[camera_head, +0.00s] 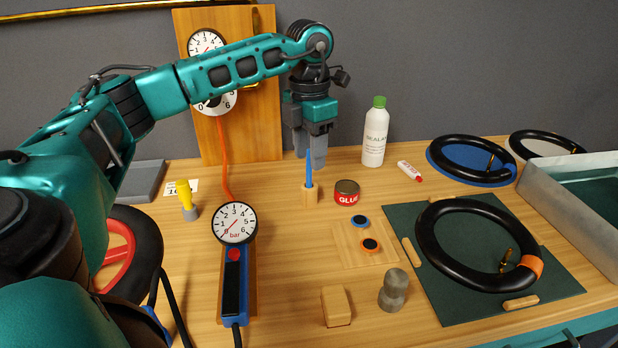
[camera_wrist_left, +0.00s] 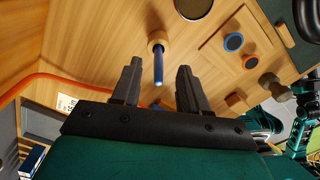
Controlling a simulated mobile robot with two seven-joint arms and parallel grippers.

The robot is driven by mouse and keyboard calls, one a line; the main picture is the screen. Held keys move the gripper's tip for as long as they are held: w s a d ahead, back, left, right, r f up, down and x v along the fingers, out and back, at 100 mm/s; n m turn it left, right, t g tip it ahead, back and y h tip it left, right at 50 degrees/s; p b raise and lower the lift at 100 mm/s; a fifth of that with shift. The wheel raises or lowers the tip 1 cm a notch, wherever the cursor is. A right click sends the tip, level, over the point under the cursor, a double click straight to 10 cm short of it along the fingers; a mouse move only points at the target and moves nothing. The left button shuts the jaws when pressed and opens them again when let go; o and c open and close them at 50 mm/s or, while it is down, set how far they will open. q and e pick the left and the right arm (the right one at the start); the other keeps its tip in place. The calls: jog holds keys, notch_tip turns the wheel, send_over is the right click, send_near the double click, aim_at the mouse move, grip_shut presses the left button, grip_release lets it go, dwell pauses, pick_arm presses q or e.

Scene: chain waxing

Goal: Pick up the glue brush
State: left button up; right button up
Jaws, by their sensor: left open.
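The glue brush (camera_head: 308,172) has a blue handle and stands upright in a small wooden holder (camera_head: 310,195), left of the red glue tin (camera_head: 346,192). In the left wrist view the brush (camera_wrist_left: 158,66) shows as a blue rod rising from its round wooden base. My left gripper (camera_head: 311,160) hangs fingers-down above the holder, with its fingertips around the height of the brush's upper handle. In the left wrist view its two open fingers (camera_wrist_left: 157,85) lie on either side of the handle's end, with visible gaps. My right gripper is not clearly in view.
A pressure gauge pump (camera_head: 235,245) is at left. A patch board (camera_head: 366,241) lies in front. A black inner tube (camera_head: 432,250) lies on a green mat (camera_head: 555,290).

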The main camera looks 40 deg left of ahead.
aim_at(309, 188)
pick_arm(q)
notch_tip(309, 188, down, 5)
jog(key=shift+f, duration=0.1)
dwell(0.3)
grip_shut()
